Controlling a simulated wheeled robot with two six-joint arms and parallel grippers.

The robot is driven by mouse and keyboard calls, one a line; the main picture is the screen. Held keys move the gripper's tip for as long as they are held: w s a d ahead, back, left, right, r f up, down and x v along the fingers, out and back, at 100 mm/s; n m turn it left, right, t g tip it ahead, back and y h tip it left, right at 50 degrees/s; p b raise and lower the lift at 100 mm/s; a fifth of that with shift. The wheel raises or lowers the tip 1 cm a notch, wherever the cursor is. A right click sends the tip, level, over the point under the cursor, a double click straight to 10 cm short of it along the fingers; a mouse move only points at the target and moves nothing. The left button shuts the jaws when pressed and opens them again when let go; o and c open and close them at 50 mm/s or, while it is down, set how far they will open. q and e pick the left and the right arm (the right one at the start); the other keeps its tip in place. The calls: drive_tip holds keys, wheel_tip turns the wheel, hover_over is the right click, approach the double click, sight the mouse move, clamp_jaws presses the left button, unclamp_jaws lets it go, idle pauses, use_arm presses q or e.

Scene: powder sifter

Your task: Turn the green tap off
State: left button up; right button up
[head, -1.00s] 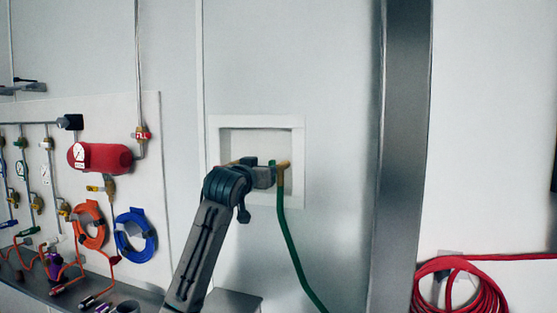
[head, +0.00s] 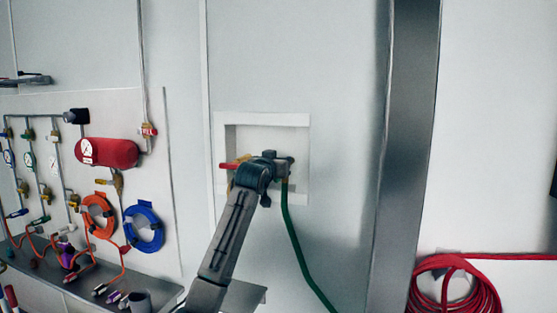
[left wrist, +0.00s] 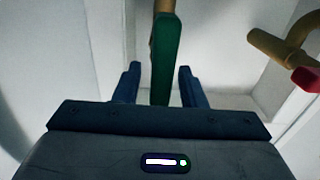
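The green tap's handle (left wrist: 166,60) shows in the left wrist view as a flat green bar between my two fingers, with a brass part at its top. My left gripper (left wrist: 159,85) is open, with a gap on each side of the handle. In the head view my left gripper (head: 285,164) is in front of the recessed wall box, over the top of the green hose (head: 293,235). It hides the green tap there. My right gripper is not in view.
A red-handled tap (head: 233,164) sits left in the wall box (head: 261,119); its brass pipe (left wrist: 270,45) is close to my left gripper. A metal column (head: 405,150) stands at right. Gauges, a red tank (head: 110,153) and coiled hoses are at left.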

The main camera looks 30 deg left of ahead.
use_arm(q)
clamp_jaws()
